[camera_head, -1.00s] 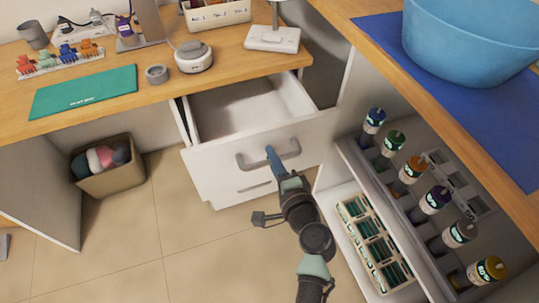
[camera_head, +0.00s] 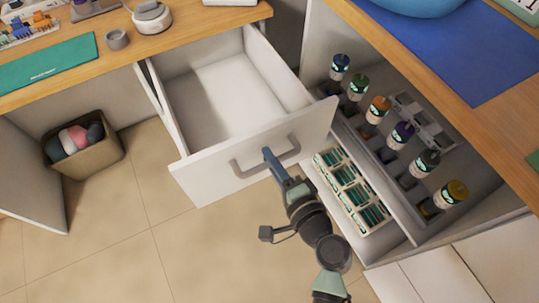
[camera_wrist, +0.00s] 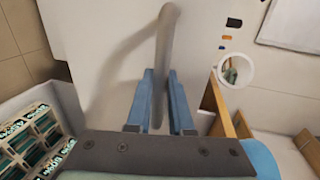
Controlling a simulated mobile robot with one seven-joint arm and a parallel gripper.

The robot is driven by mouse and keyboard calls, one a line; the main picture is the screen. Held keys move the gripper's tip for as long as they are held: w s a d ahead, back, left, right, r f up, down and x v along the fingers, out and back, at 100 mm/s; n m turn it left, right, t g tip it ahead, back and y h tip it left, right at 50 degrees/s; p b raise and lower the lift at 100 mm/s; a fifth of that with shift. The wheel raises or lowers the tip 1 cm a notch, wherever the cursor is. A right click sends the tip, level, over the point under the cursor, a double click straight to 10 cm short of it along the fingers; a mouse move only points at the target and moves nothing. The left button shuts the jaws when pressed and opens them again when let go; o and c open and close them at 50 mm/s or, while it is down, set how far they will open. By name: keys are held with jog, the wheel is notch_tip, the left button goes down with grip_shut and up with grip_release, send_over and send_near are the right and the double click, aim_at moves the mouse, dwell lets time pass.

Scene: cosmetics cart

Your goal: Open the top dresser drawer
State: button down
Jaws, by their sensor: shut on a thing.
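The top dresser drawer (camera_head: 222,92) is pulled well out from under the wooden desktop, and its white inside looks empty. Its grey bar handle (camera_head: 240,169) is on the white front panel (camera_head: 205,182). My gripper (camera_head: 268,155) is at the right part of the handle. In the wrist view the handle (camera_wrist: 164,50) runs between the two blue fingers of my gripper (camera_wrist: 160,90), which are closed around it. The lower part of the dresser is mostly hidden behind the pulled-out drawer.
At right, an open cart drawer holds several bottles (camera_head: 379,109) and a tray of small boxes (camera_head: 352,188), close to the dresser drawer's right side. A bin with balls (camera_head: 90,161) stands at left. The tiled floor (camera_head: 110,240) in front is clear.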

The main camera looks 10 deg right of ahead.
jog(key=c, duration=0.8)
grip_release()
jog(key=p+v, duration=0.1)
jog(key=v, duration=1.2)
